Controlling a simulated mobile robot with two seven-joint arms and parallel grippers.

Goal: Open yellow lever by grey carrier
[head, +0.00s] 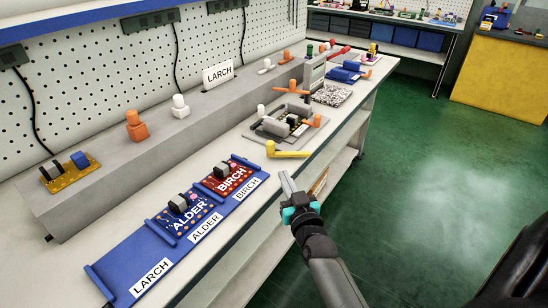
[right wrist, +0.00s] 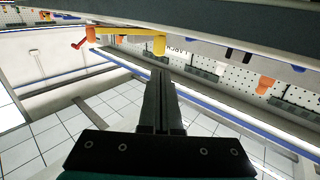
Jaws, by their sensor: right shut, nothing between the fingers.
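The yellow lever (head: 290,154) lies at the near edge of the bench, beside the near corner of the grey carrier (head: 258,138). Its bar runs roughly level, with a thicker rounded end at the left. It also shows near the top of the right wrist view (right wrist: 159,45). The carrier holds a small board with grey and black parts. My right gripper (head: 285,178) is shut and empty, just below the lever in the head view and in front of the bench edge. A gap shows between its fingertips and the lever. My left gripper is out of view.
A blue tray (head: 118,262) with ALDER and BIRCH boards lies left of the carrier; its LARCH place is bare. A grey ledge (head: 110,180) with orange and white pegs runs behind. A grey upright panel (head: 314,72) stands past the carrier. Floor right of the bench is clear.

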